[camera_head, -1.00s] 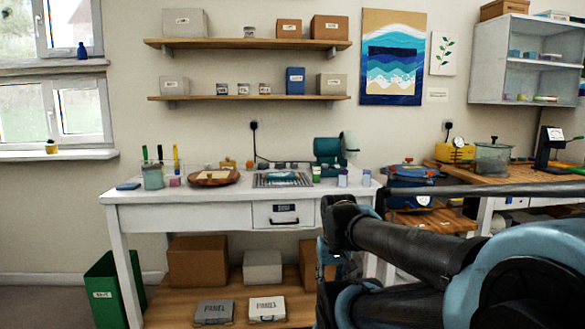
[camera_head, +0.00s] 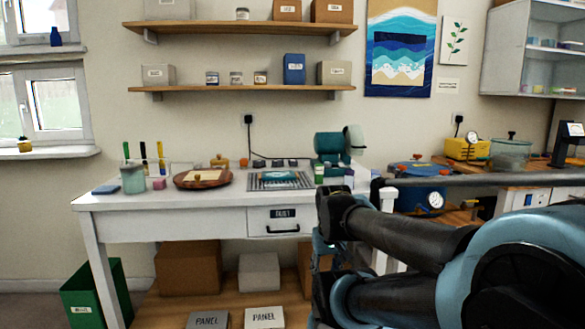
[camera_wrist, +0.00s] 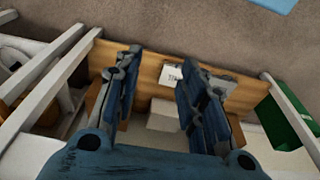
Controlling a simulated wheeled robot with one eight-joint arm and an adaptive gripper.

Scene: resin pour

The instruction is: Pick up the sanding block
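A flat blue block (camera_head: 106,190), possibly the sanding block, lies on the left end of the white table (camera_head: 235,206). Neither block is seen in the wrist view. In the head view my arm covers the lower right and the fingers are not visible.
A wooden round tray (camera_head: 228,180), a metal grid (camera_head: 308,184) and a teal machine (camera_head: 330,147) stand along the tabletop. A green bin (camera_head: 85,298) stands at the left. Boxes fill the lower shelf (camera_wrist: 146,73). The table's front strip is clear.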

